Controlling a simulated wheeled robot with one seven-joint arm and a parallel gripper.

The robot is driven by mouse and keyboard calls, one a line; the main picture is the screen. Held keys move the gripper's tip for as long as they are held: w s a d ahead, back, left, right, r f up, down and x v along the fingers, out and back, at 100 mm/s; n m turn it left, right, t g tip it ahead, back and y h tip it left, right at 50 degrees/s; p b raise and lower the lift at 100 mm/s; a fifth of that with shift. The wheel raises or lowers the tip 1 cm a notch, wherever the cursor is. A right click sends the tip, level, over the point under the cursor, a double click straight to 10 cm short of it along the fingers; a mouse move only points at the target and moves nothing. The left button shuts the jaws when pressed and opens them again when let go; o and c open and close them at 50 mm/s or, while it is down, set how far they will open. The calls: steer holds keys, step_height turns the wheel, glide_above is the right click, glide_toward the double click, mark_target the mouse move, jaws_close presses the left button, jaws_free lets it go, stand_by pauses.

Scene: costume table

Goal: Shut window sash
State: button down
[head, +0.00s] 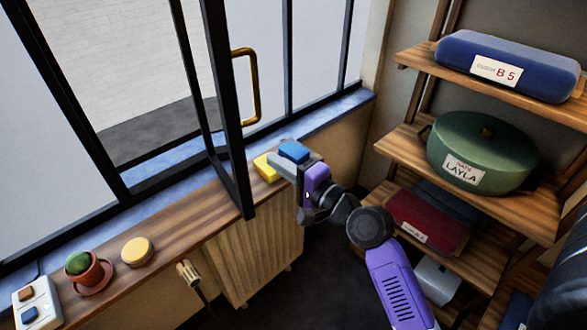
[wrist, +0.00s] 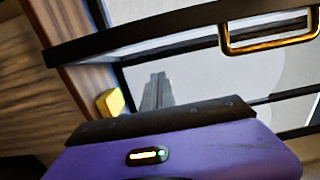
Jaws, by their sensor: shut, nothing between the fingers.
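The black-framed window sash (head: 238,150) stands swung inward over the sill in the head view, leaving an opening at its left. Its brass handle (head: 256,85) is on the upper part of the frame. In the wrist view the sash frame (wrist: 130,46) crosses the top and the handle (wrist: 270,45) is at upper right. My gripper (head: 278,166) is to the right of the sash's lower corner, low over the sill, below the handle and apart from it. Its grey fingers (wrist: 156,92) look shut and empty in the wrist view.
A yellow block (head: 265,168) and a blue piece (head: 294,151) are close by my gripper. A potted cactus (head: 88,272), a round yellow-topped tin (head: 138,251) and a switch box (head: 37,306) line the wooden sill (head: 185,215). Loaded shelves (head: 400,145) stand at right.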

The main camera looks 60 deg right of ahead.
steer(key=shift+w+a+p, duration=0.4)
steer(key=shift+w+a, duration=0.3)
steer(key=shift+a, duration=0.15)
steer(key=shift+w+a+p, duration=0.35)
steer(key=shift+w+a, duration=0.3)
steer(key=shift+a, duration=0.2)
